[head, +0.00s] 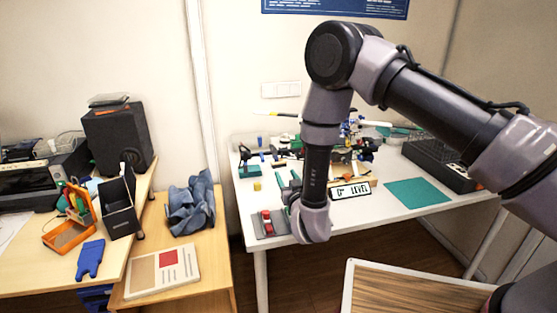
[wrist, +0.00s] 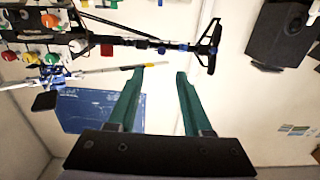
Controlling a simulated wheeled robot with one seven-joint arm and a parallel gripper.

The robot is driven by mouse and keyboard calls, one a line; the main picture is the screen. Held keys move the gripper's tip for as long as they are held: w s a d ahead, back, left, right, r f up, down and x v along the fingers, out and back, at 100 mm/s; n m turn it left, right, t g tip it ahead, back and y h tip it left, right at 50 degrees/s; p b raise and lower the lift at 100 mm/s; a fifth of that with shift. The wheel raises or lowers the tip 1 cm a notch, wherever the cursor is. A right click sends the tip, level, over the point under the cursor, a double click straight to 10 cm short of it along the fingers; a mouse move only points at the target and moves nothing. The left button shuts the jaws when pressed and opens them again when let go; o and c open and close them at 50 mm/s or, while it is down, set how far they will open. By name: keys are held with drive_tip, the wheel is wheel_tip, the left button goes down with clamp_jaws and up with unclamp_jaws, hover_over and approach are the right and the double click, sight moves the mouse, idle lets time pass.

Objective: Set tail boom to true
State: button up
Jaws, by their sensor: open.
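In the wrist view, the tail boom (wrist: 150,43) is a thin black rod with blue and red bands. It runs across the upper part, from a cluttered model body at the left to a black tail fin (wrist: 213,47) at the right. My gripper (wrist: 160,70) has two green fingers, spread apart and empty. Their tips point at the boom and appear just short of it; the exact gap cannot be told. In the head view, my arm hides much of the model and most of the gripper. A small display (head: 351,191) there reads "0° LEVEL".
The white table (head: 409,217) carries a green mat (head: 417,193), a dark tray (head: 441,158) and a grey pad with red pieces (head: 268,224). In the wrist view, a thin rod with a yellow-orange end (wrist: 110,71) lies close to the left fingertip. A black speaker (head: 117,138) stands at the left.

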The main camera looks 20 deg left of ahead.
sight(277, 160)
drive_tip(key=x, duration=1)
drive_tip(key=shift+w+a, duration=0.2)
drive_tip(key=shift+a, duration=0.15)
clamp_jaws()
idle(1.0)
